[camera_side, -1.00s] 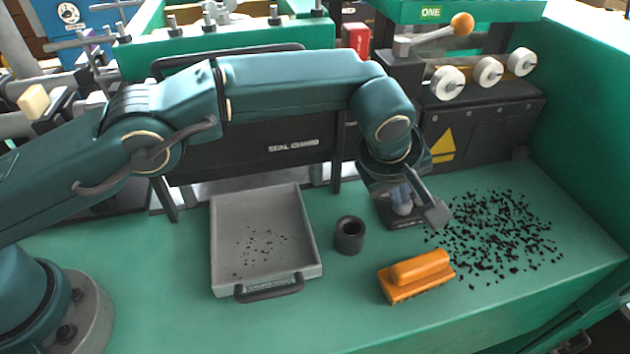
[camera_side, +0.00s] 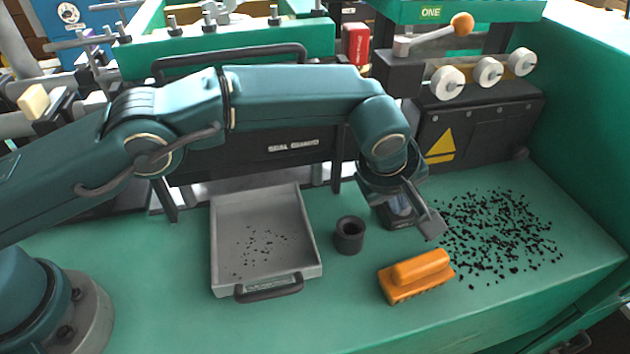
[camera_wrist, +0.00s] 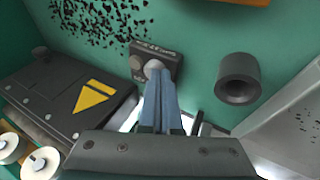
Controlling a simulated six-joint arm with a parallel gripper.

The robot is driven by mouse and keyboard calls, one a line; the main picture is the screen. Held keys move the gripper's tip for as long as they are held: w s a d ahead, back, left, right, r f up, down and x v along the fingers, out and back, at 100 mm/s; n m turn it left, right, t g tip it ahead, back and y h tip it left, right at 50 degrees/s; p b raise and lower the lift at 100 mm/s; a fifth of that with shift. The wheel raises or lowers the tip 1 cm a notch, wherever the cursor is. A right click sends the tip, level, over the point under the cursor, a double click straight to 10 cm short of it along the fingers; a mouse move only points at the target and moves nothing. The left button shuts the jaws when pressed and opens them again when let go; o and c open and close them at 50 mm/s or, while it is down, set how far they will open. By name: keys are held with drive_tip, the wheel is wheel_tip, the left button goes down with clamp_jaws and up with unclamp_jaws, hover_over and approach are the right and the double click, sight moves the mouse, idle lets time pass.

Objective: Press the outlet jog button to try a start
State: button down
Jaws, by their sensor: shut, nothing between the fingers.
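A small dark button box (camera_wrist: 172,57) with a pale label strip stands on the green bench in the wrist view. It carries a dark round button (camera_wrist: 136,62) and a paler grey round button (camera_wrist: 153,67). My gripper (camera_wrist: 157,76) is shut and empty, its bluish fingers pointing down at the paler button, with the tips overlapping it. I cannot tell whether they touch it. In the side view my gripper (camera_side: 401,212) is low over the box, which it mostly hides. The wording on the label is too small to read.
A black ring-shaped cup (camera_side: 349,236) stands left of my gripper, with a grey tray (camera_side: 226,270) beyond it. An orange brush (camera_side: 416,276) lies in front. Black bits (camera_side: 505,235) are scattered to the right. A dark machine housing with a yellow warning triangle (camera_side: 440,146) stands behind.

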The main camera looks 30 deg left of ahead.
drive_tip(key=shift+r, duration=0.1)
idle(0.3)
drive_tip(key=shift+r, duration=0.9)
drive_tip(key=shift+r, duration=1.45)
drive_tip(key=shift+r, duration=0.1)
